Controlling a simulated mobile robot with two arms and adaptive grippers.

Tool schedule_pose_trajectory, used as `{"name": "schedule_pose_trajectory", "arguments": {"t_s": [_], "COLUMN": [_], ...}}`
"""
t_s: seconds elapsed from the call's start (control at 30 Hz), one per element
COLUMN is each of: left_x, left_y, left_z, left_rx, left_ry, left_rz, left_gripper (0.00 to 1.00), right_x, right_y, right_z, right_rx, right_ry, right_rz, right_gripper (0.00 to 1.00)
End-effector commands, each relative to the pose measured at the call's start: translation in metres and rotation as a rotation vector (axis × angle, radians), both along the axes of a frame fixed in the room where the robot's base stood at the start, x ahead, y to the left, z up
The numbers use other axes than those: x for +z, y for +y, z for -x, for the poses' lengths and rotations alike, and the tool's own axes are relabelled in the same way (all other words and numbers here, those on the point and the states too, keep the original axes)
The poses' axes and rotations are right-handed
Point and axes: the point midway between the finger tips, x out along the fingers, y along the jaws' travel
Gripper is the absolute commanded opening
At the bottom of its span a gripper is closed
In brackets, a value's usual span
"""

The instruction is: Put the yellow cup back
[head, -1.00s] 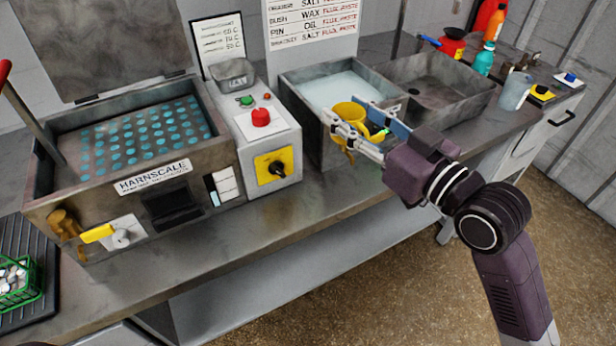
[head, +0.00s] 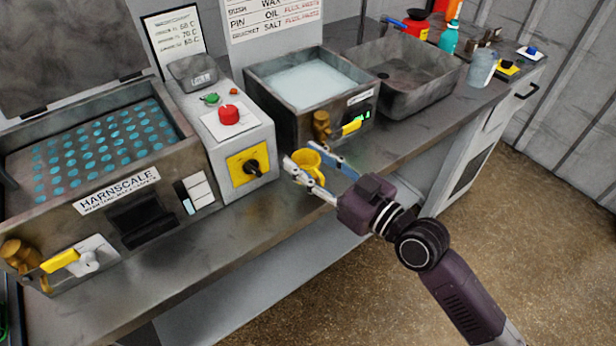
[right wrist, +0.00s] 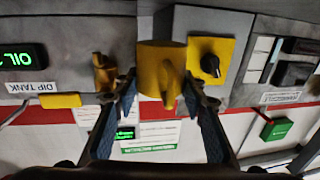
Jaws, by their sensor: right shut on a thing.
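The yellow cup (head: 309,158) is in the jaws of my right gripper (head: 318,172), in front of the dip tank and low over the bench's front strip. In the right wrist view the cup (right wrist: 160,72) shows between the two fingers of the right gripper (right wrist: 163,95), with its handle towards the camera. The fingers are closed on it. Whether the cup touches the bench is hard to tell. My left gripper is not in view.
The dip tank (head: 290,110) with a brass tap and yellow lever stands behind the cup. A control box (head: 262,137) with a red button stands to its left, beside the Harnscale tank (head: 60,210). An empty grey basin (head: 430,100) stands right. The bench front (head: 225,222) is clear.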

Motion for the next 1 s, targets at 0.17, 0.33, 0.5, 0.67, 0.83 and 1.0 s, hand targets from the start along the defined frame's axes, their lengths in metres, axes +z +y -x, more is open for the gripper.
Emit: {"name": "schedule_pose_trajectory", "arguments": {"t_s": [0.17, 0.33, 0.5, 0.67, 0.83, 1.0], "left_x": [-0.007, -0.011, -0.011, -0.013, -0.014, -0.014], "left_y": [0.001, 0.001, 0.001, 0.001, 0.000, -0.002], "left_z": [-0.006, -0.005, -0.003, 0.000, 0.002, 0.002], "left_rx": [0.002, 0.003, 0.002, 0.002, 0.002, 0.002], "left_ry": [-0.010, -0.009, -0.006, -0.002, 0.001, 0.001], "left_rz": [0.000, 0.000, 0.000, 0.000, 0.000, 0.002], "left_gripper": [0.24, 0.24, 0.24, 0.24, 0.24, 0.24], "right_x": [-0.027, -0.044, -0.043, -0.045, -0.046, -0.046], "right_y": [0.000, -0.001, -0.001, 0.000, 0.000, 0.000], "right_z": [0.000, 0.000, 0.000, 0.000, 0.000, 0.000], "right_rx": [0.000, -0.001, -0.002, -0.001, -0.001, -0.001], "right_ry": [0.004, 0.001, -0.001, -0.001, 0.001, 0.001], "right_rz": [0.004, 0.002, 0.001, 0.001, 0.001, 0.001], "right_gripper": [0.10, 0.10, 0.10, 0.10, 0.49, 0.56]}}
